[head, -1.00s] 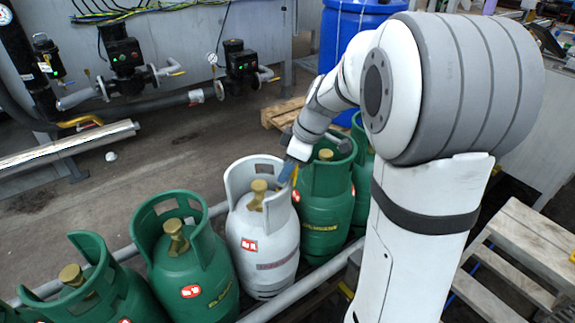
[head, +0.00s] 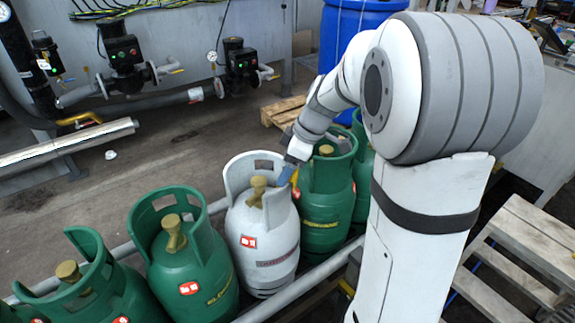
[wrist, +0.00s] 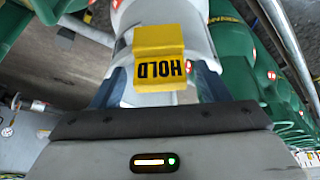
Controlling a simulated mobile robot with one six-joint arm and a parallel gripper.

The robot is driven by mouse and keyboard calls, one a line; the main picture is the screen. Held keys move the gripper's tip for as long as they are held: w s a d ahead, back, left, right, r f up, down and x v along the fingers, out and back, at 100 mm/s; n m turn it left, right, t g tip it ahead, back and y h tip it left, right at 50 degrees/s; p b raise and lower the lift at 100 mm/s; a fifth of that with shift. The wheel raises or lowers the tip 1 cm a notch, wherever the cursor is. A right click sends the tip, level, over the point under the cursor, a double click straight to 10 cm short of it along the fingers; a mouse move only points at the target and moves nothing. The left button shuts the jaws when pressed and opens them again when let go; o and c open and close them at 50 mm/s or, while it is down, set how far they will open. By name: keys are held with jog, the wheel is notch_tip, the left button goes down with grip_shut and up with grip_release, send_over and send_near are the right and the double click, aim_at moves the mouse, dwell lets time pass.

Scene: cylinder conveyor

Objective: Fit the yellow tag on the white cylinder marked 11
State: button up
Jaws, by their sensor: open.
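The white cylinder (head: 262,235) stands in the row of green ones, upright, with a brass valve inside its open collar. Its number cannot be read. My gripper (head: 286,177) is at the right side of its collar. In the wrist view the blue fingers of my gripper (wrist: 159,78) are open, one on each side of the yellow tag (wrist: 160,68), with gaps beside it. The tag reads HOLD, upside down, and appears to sit at the white collar's edge. How far it is seated is hidden. In the head view only a sliver of yellow shows by the fingers.
Green cylinders stand close on both sides, one to the left (head: 185,262) and one to the right (head: 325,205). A metal rail (head: 300,285) runs along the near side of the row. A blue drum (head: 352,30) and a wooden pallet (head: 282,110) are behind.

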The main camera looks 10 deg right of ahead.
jog(key=p+v, duration=0.1)
jog(key=v, duration=0.6)
jog(key=shift+r, duration=0.4)
jog(key=shift+s+d, duration=0.1)
jog(key=s+r+m+h+p, duration=0.1)
jog(key=s+r+m+p, duration=0.2)
jog(key=s, duration=0.3)
jog(key=s+a+r+m+h+p, duration=0.1)
jog(key=s+r+m+p, duration=0.2)
jog(key=s+m+p, duration=0.2)
jog(key=s+a+r+m+h+p, duration=0.1)
jog(key=s+r+m+h+p, duration=0.1)
jog(key=s+p, duration=0.4)
jog(key=shift+s+a+r+m+t, duration=0.3)
jog(key=shift+s+r+m, duration=0.25)
jog(key=shift+s+m, duration=0.8)
